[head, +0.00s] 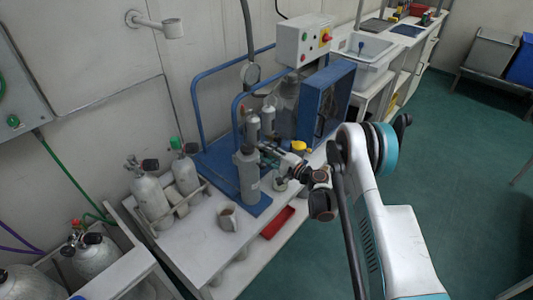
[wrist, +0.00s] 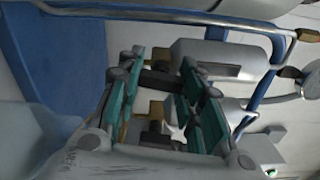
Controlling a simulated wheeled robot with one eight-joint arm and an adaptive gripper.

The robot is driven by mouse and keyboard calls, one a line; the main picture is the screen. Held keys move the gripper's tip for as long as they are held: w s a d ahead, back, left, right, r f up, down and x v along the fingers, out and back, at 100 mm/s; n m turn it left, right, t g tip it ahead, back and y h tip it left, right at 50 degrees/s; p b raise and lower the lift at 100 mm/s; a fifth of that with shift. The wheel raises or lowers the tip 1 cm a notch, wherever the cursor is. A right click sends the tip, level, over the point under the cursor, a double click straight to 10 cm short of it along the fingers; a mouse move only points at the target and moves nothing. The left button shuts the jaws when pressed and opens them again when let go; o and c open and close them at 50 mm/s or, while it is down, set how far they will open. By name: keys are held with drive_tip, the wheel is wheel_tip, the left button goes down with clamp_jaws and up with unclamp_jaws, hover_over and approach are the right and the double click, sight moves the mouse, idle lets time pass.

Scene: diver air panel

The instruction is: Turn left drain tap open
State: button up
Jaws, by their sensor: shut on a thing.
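My gripper (wrist: 163,75) reaches between grey filter cylinders in the wrist view, its teal finger pads on both sides of a dark bar-shaped handle (wrist: 160,82). The fingers are shut on this handle, which appears to be the left drain tap. Brass fittings (wrist: 156,108) show between the fingers behind it. A grey cylinder (wrist: 215,55) lies close beside the fingertips. In the head view my gripper (head: 268,150) is beside the upright front grey cylinder (head: 247,175) on the compressor. The tap itself is too small and hidden there to make out.
A blue tubular frame (head: 205,75) and blue cabinet (head: 328,98) surround the compressor. Several grey bottles (head: 151,195) stand left. The green floor (head: 440,150) at right is clear.

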drive_tip(key=shift+f, duration=0.1)
drive_tip(key=o, duration=1.1)
